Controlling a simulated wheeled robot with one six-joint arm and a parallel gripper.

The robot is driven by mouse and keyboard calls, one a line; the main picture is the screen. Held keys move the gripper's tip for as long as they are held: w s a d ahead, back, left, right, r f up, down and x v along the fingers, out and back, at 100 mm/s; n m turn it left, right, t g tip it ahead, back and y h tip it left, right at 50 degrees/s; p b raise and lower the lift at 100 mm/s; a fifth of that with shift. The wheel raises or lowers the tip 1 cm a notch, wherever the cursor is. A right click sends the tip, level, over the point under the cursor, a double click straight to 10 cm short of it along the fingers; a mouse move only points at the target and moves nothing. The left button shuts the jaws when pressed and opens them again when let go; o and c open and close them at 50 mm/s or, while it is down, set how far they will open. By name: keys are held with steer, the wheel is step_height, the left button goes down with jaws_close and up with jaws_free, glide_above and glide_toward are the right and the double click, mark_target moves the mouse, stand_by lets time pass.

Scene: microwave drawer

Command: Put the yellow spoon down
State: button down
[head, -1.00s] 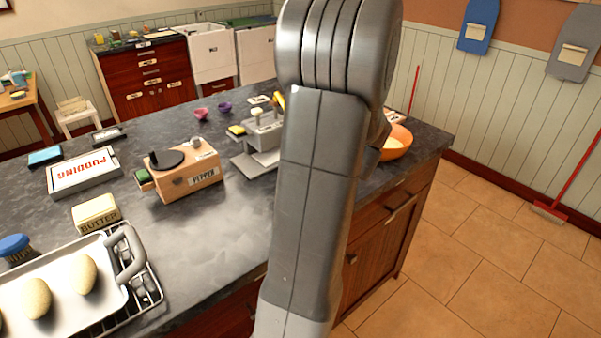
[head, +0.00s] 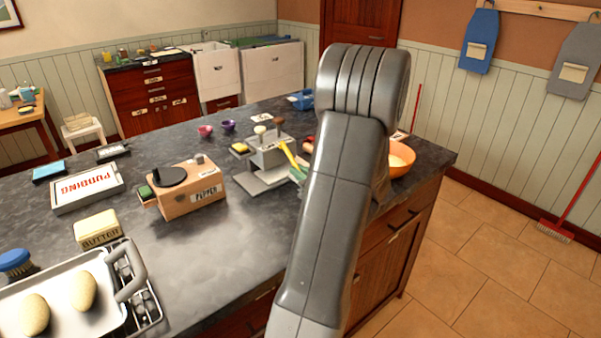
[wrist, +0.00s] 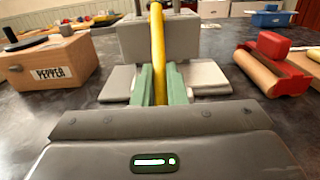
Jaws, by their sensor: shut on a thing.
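The yellow spoon (wrist: 157,45) stands roughly upright in the wrist view, held between the green fingers of my gripper (wrist: 153,86). In the head view the yellow spoon (head: 288,154) shows as a yellow strip at the left of my arm, tilted, with a bit of the green fingers below it. My gripper is shut on it, just in front of a grey appliance (wrist: 160,40). My arm hides most of the gripper in the head view. I cannot tell whether the spoon touches the appliance or the counter.
A pepper box (head: 183,192) stands left of the appliance. A red and tan object (wrist: 274,65) lies to the right in the wrist view. An orange bowl (head: 401,160) is near the counter's right edge. The dark counter (head: 215,235) is bare in front of the pepper box.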

steer(key=shift+f, duration=0.25)
steer(key=c, duration=1.5)
jaws_free()
steer(key=shift+r, duration=0.1)
steer(key=shift+o, duration=0.2)
steer(key=shift+r, duration=0.2)
steer(key=shift+s+d+f, duration=0.1)
steer(key=shift+s+d, duration=0.1)
steer(key=shift+s, duration=0.05)
steer(key=b+v, duration=0.1)
steer(key=v, duration=1)
steer(key=shift+s, duration=0.2)
steer(key=shift+w, duration=0.15)
